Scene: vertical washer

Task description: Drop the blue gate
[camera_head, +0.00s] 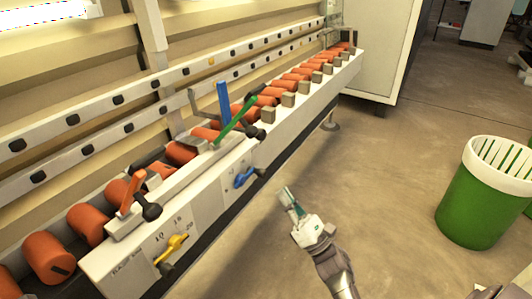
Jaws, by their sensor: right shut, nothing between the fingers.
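The blue gate (223,103) is a flat blue bar standing nearly upright on the conveyor of the washer, at left of centre in the head view. A green bar (236,121) leans diagonally in front of its lower end, so its base is partly hidden. My right gripper (287,195) is below and to the right of the blue gate, over the floor in front of the machine. It is shut and empty, apart from the gate and the machine. My left gripper is not in view.
The roller conveyor (305,103) runs diagonally to the back right. A green bin (478,205) stands at right. The floor (390,160) between is clear.

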